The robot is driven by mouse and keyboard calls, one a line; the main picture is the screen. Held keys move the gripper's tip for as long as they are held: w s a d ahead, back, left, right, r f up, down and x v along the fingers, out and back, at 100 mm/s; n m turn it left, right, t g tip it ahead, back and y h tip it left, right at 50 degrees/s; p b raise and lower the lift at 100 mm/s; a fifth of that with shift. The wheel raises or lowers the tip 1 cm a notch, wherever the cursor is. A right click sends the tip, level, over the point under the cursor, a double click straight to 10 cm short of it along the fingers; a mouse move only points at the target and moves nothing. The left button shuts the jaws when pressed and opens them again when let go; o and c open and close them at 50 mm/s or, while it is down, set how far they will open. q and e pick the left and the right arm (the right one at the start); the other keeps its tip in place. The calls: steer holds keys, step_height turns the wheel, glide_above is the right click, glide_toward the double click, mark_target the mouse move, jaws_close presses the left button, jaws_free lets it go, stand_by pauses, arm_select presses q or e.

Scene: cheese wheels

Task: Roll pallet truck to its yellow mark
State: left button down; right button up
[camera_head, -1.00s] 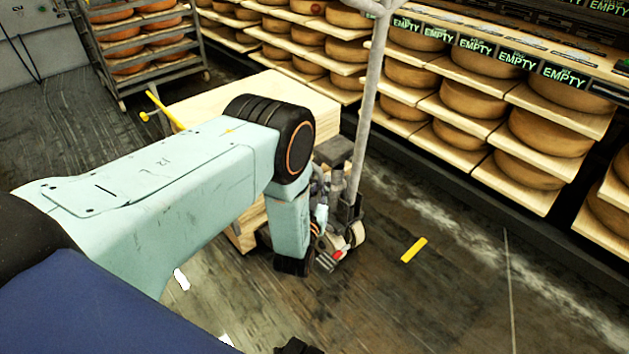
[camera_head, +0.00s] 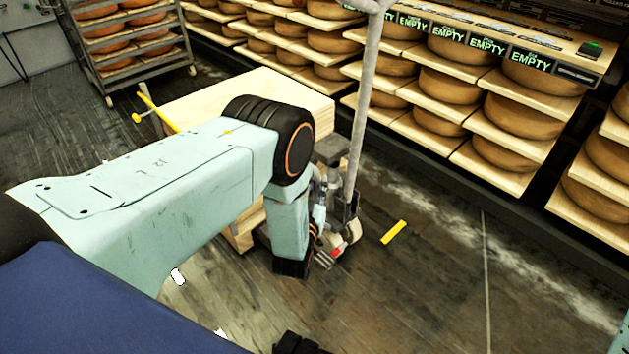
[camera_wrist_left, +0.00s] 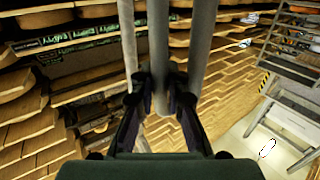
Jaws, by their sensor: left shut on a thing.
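The pallet truck (camera_head: 352,229) stands low on the floor with its tall grey handle (camera_head: 366,100) upright. Its far parts are hidden behind my left arm and a pale wooden load. The yellow mark (camera_head: 394,232) is a short strip on the floor just right of the truck's wheels, with a small gap between. In the left wrist view my left gripper (camera_wrist_left: 160,90) is shut on the grey handle tube (camera_wrist_left: 158,45), one dark finger on each side. My right gripper does not show.
The pale wooden load (camera_head: 285,95) sits behind my arm, with a yellow bar (camera_head: 156,110) beside it. Shelves of cheese wheels (camera_head: 455,90) line the back and right. A wheeled cheese rack (camera_head: 130,45) stands at the upper left. Floor right of the mark is clear.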

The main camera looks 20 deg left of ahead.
arm_select(q)
steer(key=shift+s+a+f, duration=0.15)
steer(key=shift+a, duration=0.05)
stand_by(0.5)
steer(key=c, duration=1.6)
jaws_free()
steer(key=shift+s, duration=0.1)
steer(key=shift+c, duration=0.2)
steer(key=shift+d, duration=0.15)
steer(key=s+d, duration=0.2)
steer(key=s, duration=0.9)
steer(key=shift+s+d, duration=0.2)
steer(key=shift+s, duration=0.05)
